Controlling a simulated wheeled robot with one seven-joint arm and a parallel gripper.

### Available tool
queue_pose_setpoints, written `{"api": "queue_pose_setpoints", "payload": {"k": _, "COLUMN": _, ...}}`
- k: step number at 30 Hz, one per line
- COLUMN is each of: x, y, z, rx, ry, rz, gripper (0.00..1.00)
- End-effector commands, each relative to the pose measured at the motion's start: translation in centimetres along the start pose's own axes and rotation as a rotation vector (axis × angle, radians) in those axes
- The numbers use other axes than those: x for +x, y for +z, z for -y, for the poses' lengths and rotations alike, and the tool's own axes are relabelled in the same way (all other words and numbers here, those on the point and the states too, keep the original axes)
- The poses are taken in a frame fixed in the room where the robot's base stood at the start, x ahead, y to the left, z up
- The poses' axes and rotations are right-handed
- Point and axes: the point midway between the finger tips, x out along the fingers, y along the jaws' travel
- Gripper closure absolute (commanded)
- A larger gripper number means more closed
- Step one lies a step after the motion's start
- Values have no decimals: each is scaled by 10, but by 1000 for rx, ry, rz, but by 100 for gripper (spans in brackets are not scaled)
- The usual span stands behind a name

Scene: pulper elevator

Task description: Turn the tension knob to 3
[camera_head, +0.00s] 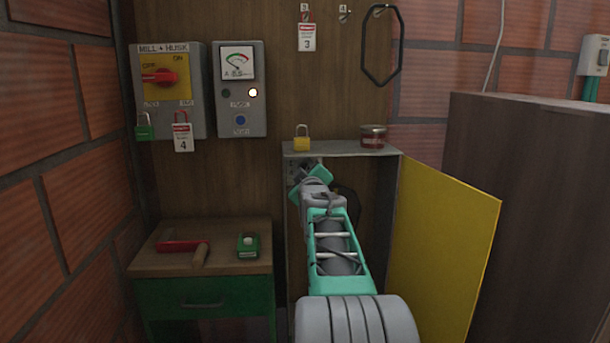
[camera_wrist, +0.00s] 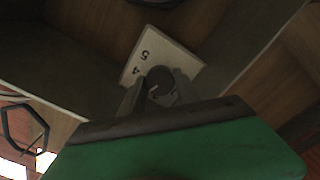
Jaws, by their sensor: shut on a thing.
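The tension knob (camera_wrist: 160,86) is a dark round knob in the wrist view, in front of a pale dial plate (camera_wrist: 150,52). My gripper (camera_wrist: 158,95) is shut on the knob, with one dark finger on each side. In the head view my gripper (camera_head: 312,178) reaches into the open cabinet (camera_head: 296,205), and my arm hides the knob. I cannot tell which number the knob points to.
The yellow cabinet door (camera_head: 443,250) stands open to the right of my arm. A yellow padlock (camera_head: 302,140) and a red tin (camera_head: 373,136) sit on the cabinet top. A green drawer table (camera_head: 200,265) stands at left; a brown box (camera_head: 530,200) stands at right.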

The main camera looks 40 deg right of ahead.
Motion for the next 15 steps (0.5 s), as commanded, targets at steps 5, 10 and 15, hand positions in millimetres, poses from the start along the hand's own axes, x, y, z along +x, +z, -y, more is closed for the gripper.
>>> {"api": "queue_pose_setpoints", "payload": {"k": 5, "x": 0, "y": 0, "z": 0, "rx": 1, "ry": 0, "rz": -1, "gripper": 100}}
{"api": "queue_pose_setpoints", "payload": {"k": 10, "x": 0, "y": 0, "z": 0, "rx": 1, "ry": 0, "rz": -1, "gripper": 51}}
{"api": "queue_pose_setpoints", "payload": {"k": 15, "x": 0, "y": 0, "z": 0, "rx": 1, "ry": 1, "rz": 0, "gripper": 40}}
